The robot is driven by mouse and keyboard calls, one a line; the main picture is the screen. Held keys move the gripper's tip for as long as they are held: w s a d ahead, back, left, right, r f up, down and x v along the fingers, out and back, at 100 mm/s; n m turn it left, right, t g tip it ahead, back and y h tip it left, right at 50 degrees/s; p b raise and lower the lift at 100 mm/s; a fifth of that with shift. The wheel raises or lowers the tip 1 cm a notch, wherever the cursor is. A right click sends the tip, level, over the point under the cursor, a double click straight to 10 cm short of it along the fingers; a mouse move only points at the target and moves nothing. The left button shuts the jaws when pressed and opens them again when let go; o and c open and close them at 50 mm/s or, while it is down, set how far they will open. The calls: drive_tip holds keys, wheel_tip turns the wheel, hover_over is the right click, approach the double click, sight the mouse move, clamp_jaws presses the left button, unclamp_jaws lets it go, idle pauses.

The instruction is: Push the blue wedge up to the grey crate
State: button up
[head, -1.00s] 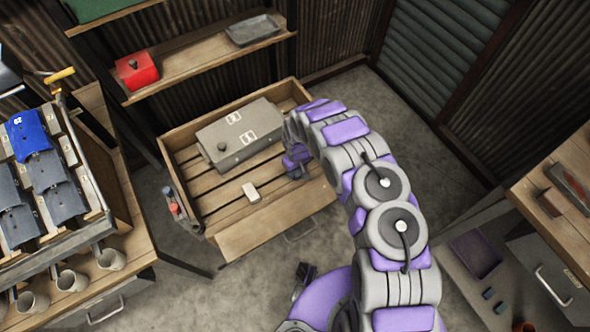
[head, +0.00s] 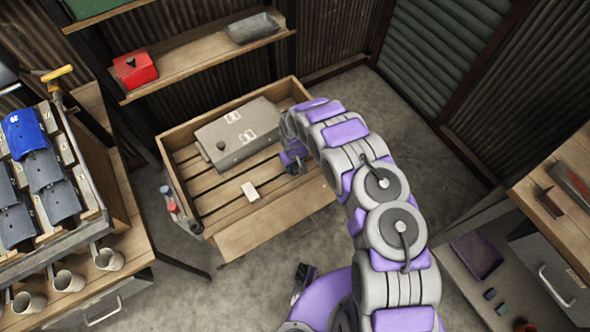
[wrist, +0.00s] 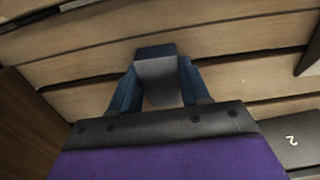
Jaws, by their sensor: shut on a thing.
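The grey crate (head: 233,150) is a long lidded box with pale labels, lying in the back part of a slatted wooden bin. My gripper (head: 294,158) is low in the bin, just right of the crate. In the wrist view my gripper (wrist: 158,88) has its two blue fingers on either side of a slate-blue block (wrist: 158,72), shut on it above the slats. This block looks like the blue wedge, but its full shape is hidden by the gripper. A grey box edge marked 2 (wrist: 291,143) shows at the lower right.
The wooden bin (head: 270,226) has raised walls. A rack with blue and grey pieces (head: 40,165) stands left. A red box (head: 134,69) sits on the back shelf.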

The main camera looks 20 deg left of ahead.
drive_tip(key=shift+w+a, duration=0.15)
drive_tip(key=shift+a, duration=0.05)
drive_tip(key=shift+w+a+b, duration=0.45)
drive_tip(key=shift+a+b, duration=0.05)
drive_tip(key=shift+a, duration=0.05)
drive_tip(key=shift+w+a+b, duration=0.35)
drive_tip(key=shift+w+a, duration=0.05)
drive_tip(key=shift+a, duration=0.1)
drive_tip(key=shift+w+a+b, duration=0.35)
drive_tip(key=shift+w+a, duration=0.1)
drive_tip(key=shift+a, duration=0.05)
drive_tip(key=shift+w+a, duration=0.2)
drive_tip(key=shift+a, duration=0.05)
drive_tip(key=shift+w+a+b, duration=0.45)
drive_tip(key=shift+a+b, duration=0.1)
drive_tip(key=shift+b, duration=0.1)
drive_tip(key=shift+w+a, duration=0.35)
